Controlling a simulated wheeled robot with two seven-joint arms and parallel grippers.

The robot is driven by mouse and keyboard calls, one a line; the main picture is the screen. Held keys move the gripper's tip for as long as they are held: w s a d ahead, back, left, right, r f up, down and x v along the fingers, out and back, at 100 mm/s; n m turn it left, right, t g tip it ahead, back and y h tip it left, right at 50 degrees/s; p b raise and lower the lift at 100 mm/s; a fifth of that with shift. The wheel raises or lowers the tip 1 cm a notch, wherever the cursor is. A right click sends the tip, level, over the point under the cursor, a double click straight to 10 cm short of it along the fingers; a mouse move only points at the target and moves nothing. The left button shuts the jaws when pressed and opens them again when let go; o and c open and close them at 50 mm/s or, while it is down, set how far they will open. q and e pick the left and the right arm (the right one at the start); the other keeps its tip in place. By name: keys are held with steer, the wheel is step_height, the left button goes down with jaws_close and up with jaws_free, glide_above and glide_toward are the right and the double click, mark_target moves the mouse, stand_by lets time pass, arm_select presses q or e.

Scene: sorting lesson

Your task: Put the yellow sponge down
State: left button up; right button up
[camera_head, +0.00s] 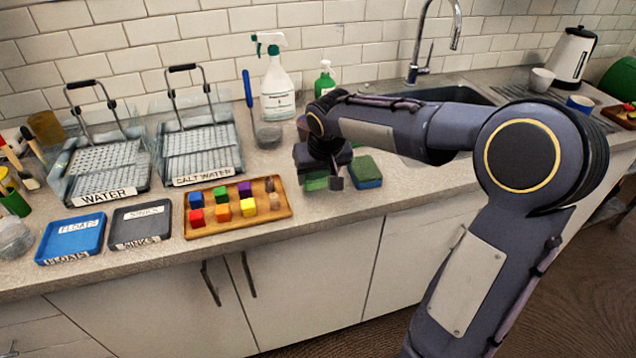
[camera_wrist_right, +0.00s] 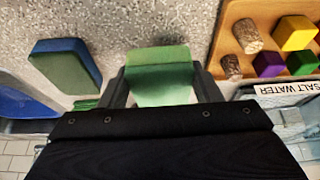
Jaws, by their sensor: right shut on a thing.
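My right gripper (camera_head: 322,176) is low over the counter, to the right of the wooden tray. It also shows in the wrist view (camera_wrist_right: 160,80), with its two fingers shut on the sides of a sponge. The held sponge (camera_wrist_right: 158,56) looks green, with a lighter yellowish-green upper part; no plainly yellow sponge shows. In the head view only a bit of this sponge (camera_head: 316,182) shows under the gripper. I cannot tell whether it touches the counter. My left gripper is not in view.
A blue-and-green sponge (camera_head: 366,170) lies just right of the gripper. The wooden tray (camera_head: 285,208) with coloured cubes and corks is to the left. The sink (camera_head: 440,94) lies behind my arm.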

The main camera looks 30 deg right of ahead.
steer(key=shift+w+d+f, duration=0.1)
steer(key=shift+w+f, duration=0.05)
steer(key=shift+f, duration=0.8)
steer(key=shift+w+d+f, duration=0.1)
steer(key=shift+f, duration=0.85)
steer(key=shift+f+b, duration=0.2)
steer(key=shift+b, duration=0.15)
steer(key=o, duration=1)
steer(key=shift+r, duration=0.1)
